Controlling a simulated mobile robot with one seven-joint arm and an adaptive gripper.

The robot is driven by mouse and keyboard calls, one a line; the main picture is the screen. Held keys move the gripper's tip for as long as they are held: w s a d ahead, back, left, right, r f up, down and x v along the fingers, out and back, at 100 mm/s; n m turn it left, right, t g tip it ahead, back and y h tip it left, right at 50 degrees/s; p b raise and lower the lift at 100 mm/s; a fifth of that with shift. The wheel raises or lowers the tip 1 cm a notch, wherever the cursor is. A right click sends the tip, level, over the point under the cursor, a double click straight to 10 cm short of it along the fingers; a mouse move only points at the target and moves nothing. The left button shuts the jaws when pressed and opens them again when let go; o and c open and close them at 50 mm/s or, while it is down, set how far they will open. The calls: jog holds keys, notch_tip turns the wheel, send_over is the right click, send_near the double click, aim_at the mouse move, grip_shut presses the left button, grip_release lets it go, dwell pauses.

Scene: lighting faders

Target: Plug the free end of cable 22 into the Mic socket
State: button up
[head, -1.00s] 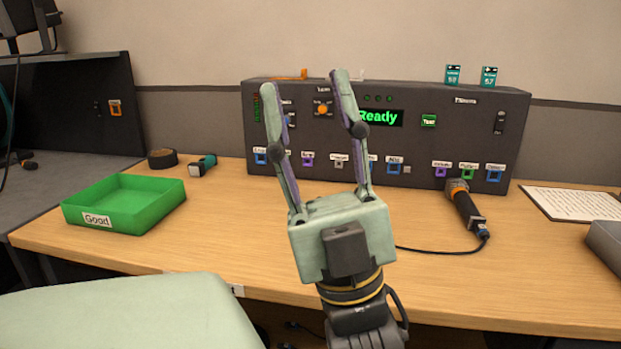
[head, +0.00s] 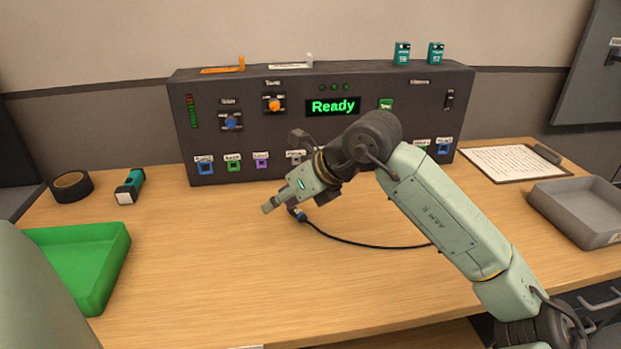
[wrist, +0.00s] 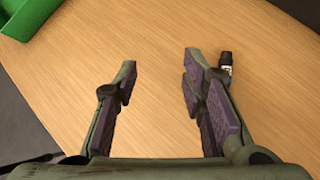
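A black cable (head: 350,242) lies on the table. Its blue-and-black plug (head: 298,214) is beside my gripper, and the other end passes behind my arm; its number is not readable. In the wrist view the plug (wrist: 226,65) lies just outside the right finger, not between the fingers. My gripper (wrist: 160,62) is open and empty, low over the table; in the head view its fingertips (head: 268,206) point left. The dark panel (head: 330,135) has a row of coloured sockets, including blue (head: 205,168), green (head: 234,165) and purple (head: 262,162). I cannot read which is Mic; my arm hides several.
A grey tray (head: 600,226) and a clipboard (head: 512,162) are at right. The table front is clear.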

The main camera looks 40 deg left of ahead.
aim_at(302, 214)
jog(key=w+d+f+m+t+h, duration=0.1)
jog(key=w+d+f+t+h, duration=0.15)
jog(key=w, duration=0.45)
jog(key=shift+m+y, duration=0.25)
jog(key=shift+m, duration=0.05)
jog(key=b+x, duration=0.1)
jog(key=x, duration=0.2)
jog(key=b+x, duration=0.2)
jog(key=x, duration=0.1)
jog(key=shift+w+d+f, duration=0.15)
jog(key=shift+w+d, duration=0.1)
jog(key=shift+b+x, duration=0.55)
jog(key=shift+x, duration=0.35)
jog(key=shift+a, duration=0.2)
jog(key=shift+c, duration=0.6)
grip_shut()
jog(key=shift+r, duration=0.25)
